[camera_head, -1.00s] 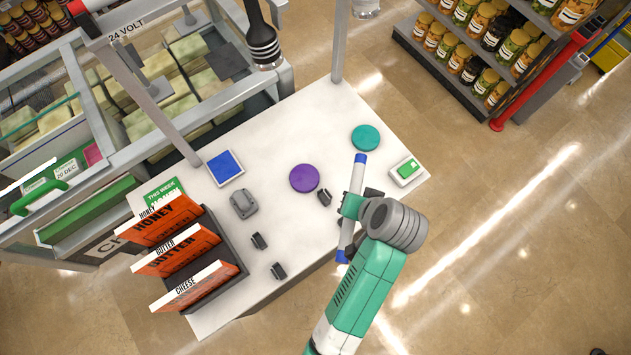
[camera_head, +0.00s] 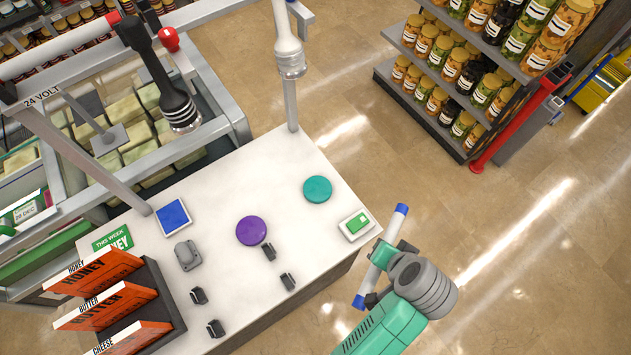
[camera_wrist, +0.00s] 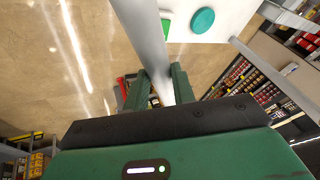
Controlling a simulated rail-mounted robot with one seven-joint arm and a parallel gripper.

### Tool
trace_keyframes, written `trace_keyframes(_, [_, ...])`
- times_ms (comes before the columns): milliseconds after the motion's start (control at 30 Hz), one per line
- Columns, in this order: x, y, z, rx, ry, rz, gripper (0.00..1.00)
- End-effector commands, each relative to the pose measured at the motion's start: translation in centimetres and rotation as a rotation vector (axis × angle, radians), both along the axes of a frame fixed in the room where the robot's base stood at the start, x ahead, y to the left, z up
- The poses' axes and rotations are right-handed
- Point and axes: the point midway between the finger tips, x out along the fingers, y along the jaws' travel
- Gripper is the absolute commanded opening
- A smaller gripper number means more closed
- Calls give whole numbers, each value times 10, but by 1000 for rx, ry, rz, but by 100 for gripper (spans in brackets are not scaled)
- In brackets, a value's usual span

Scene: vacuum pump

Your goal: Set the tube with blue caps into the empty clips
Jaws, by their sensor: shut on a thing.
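The white tube with blue caps (camera_head: 392,230) is held tilted in my gripper (camera_head: 382,270), beyond the table's right edge with floor behind it in the head view. Both blue ends show there. In the wrist view the tube (camera_wrist: 142,35) runs up between the green fingers of my gripper (camera_wrist: 158,88), which is shut on it; its caps are not clear there. Several small dark clips stand on the white table: an upper pair (camera_head: 269,251) and (camera_head: 288,281), and a lower pair (camera_head: 198,295) and (camera_head: 215,328). All look empty.
The white table (camera_head: 318,238) also bears a purple disc (camera_head: 251,230), a teal disc (camera_head: 317,189), a green-buttoned box (camera_head: 356,225), a grey switch (camera_head: 187,254), a blue square (camera_head: 173,216) and a sign rack (camera_head: 165,310). Posts rise at the table's back.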

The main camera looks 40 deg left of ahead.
Motion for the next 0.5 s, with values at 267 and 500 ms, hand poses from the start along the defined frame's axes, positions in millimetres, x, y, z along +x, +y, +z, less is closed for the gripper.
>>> trace_keyframes(267, [-16,17,-22,-1,2,-37,1])
trace_keyframes(500, [-46,44,-57,0,4,-107,1])
